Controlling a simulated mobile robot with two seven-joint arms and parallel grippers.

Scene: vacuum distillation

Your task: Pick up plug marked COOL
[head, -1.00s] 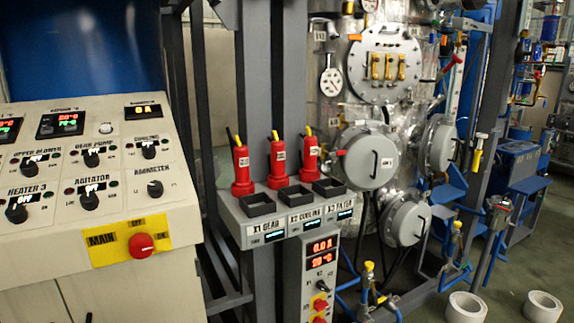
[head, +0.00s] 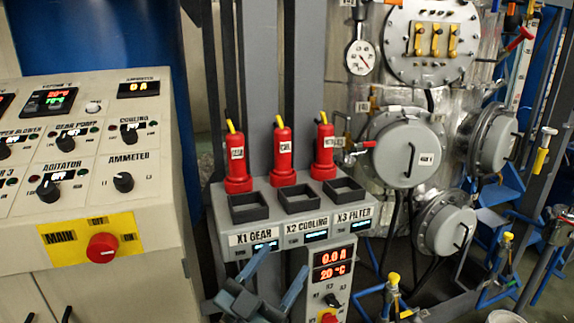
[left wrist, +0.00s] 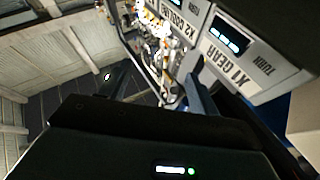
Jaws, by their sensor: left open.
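Three red plugs with yellow tops stand upright in a row at the back of a grey socket box. The middle plug (head: 283,150) has a white label that seems to read COOL. It stands behind the empty black socket marked X2 COOLING. My left gripper (head: 284,259) is open and empty, low in front of the box and below the plugs. In the left wrist view, its two fingers (left wrist: 160,75) are apart beside the X1 GEAR and X2 COOLING labels. No plug can be made out there. My right gripper is not in view.
The left plug (head: 237,155) and right plug (head: 323,148) stand close on either side. The socket box (head: 219,222) has three open black sockets along its front. A control panel (head: 160,225) is at the left, and steel vessel ports (head: 408,150) are at the right.

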